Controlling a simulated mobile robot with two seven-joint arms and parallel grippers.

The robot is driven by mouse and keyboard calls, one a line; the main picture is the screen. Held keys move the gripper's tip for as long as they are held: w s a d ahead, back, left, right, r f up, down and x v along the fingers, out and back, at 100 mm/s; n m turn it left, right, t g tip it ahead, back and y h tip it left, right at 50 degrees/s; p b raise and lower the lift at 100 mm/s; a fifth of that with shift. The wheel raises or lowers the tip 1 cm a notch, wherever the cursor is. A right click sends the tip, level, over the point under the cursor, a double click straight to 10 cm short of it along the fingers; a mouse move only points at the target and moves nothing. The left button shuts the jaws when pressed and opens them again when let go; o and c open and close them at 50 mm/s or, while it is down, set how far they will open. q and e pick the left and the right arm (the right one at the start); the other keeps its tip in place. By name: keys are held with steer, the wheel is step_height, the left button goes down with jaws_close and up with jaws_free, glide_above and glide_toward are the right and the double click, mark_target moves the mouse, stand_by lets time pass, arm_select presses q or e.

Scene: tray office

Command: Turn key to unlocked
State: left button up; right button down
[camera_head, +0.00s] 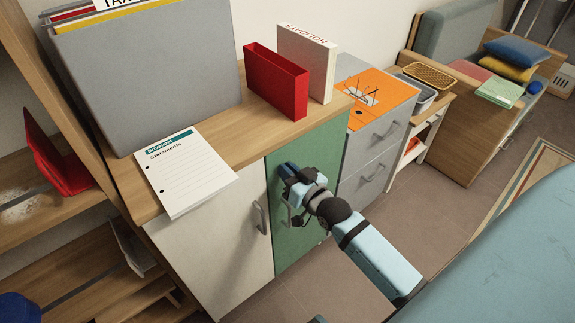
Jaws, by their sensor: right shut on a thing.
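A green cabinet door (313,150) stands in the middle of the view, beside a white door with a metal handle (261,218). My right gripper (285,171) is at the upper left part of the green door, close against its front. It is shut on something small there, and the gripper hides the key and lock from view. A metal handle (298,216) on the green door shows just below the gripper. I cannot see which way the key is turned. My left gripper is not in view.
On the wooden cabinet top (215,132) are a grey file box (150,80), a paper sheet (186,168), a red holder (275,80) and a white binder (307,60). Grey drawers (375,150) stand to the right, and open shelves (40,215) at left.

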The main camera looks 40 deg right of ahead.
steer(key=m+p, duration=0.2)
steer(key=p, duration=0.1)
steer(key=shift+r+m, duration=0.25)
steer(key=shift+m, duration=0.15)
steer(key=m+p, duration=0.3)
steer(key=shift+d+f+m, duration=0.15)
steer(key=shift+m, duration=0.15)
steer(key=m+p, duration=0.1)
steer(key=m, duration=0.1)
steer(key=shift+f+m, duration=0.15)
steer(key=shift+m, duration=0.15)
steer(key=shift+m+p, duration=0.5)
steer(key=shift+m, duration=0.4)
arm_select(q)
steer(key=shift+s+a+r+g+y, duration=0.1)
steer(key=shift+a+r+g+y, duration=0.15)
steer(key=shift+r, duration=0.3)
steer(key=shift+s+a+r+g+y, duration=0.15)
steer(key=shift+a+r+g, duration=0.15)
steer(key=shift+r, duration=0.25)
arm_select(e)
steer(key=m, duration=0.4)
steer(key=shift+f+m, duration=0.2)
steer(key=shift+m, duration=0.5)
steer(key=c, duration=1.2)
jaws_free()
